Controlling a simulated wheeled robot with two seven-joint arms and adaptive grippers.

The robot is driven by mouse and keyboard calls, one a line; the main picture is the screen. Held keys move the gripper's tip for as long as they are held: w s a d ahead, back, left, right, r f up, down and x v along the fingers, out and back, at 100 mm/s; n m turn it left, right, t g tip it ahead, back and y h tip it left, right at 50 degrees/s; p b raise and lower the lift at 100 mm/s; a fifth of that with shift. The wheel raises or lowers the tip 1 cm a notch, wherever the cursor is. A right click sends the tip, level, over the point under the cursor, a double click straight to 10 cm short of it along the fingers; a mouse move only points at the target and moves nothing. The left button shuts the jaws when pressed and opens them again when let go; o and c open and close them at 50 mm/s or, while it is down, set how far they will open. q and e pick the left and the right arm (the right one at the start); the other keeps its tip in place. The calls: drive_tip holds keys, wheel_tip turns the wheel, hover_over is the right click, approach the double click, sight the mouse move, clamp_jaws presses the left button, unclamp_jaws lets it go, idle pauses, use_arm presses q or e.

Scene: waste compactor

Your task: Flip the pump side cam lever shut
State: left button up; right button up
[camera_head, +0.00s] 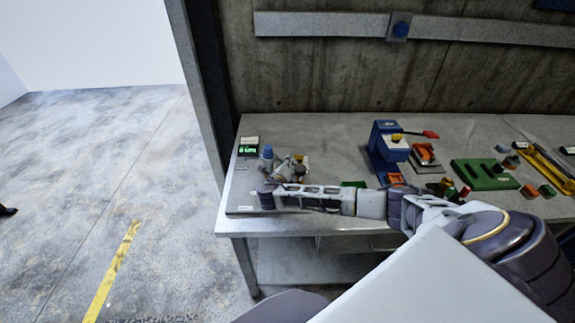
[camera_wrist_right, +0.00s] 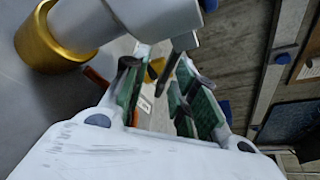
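The pump assembly, a cluster of grey metal parts with a blue cap (camera_head: 268,152) and a small yellow part, stands at the left end of the bench, partly hidden by my right arm. My right gripper (camera_head: 270,191) reaches across from the right, at the near side of this cluster. In the right wrist view its two green-padded fingers (camera_wrist_right: 158,82) are apart. A pale cylinder with a gold ring (camera_wrist_right: 38,42) is close by, and a small yellow part (camera_wrist_right: 155,68) shows beyond the finger gap. I cannot single out the cam lever or tell contact. My left gripper is not in view.
A green-lit display (camera_head: 248,151) stands at the bench's back left corner. A blue press (camera_head: 384,143) with a red-tipped handle, a green block fixture (camera_head: 484,175) and a yellow-edged tray (camera_head: 547,166) stand to the right. A concrete wall backs the bench (camera_head: 330,127).

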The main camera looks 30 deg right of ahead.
drive_tip(key=shift+c, duration=0.3)
clamp_jaws()
drive_tip(key=shift+a, duration=0.1)
drive_tip(key=shift+w+a+f+m+y+p, duration=0.1)
drive_tip(key=shift+a+f+m+y+p, duration=0.1)
drive_tip(key=shift+m+y+p, duration=0.35)
drive_tip(key=shift+w+a+f+m+t+y+p, duration=0.2)
drive_tip(key=shift+a+f+m+t+y+p, duration=0.15)
drive_tip(key=shift+m+p, duration=0.5)
drive_tip(key=shift+w+a+f+m+y+p, duration=0.15)
drive_tip(key=shift+a+m+y+p, duration=0.15)
drive_tip(key=shift+m+p, duration=0.15)
drive_tip(key=shift+w+a+f+m+t+y, duration=0.25)
drive_tip(key=shift+w+a+m+y, duration=0.2)
drive_tip(key=shift+m, duration=0.3)
drive_tip(key=shift+s, duration=0.1)
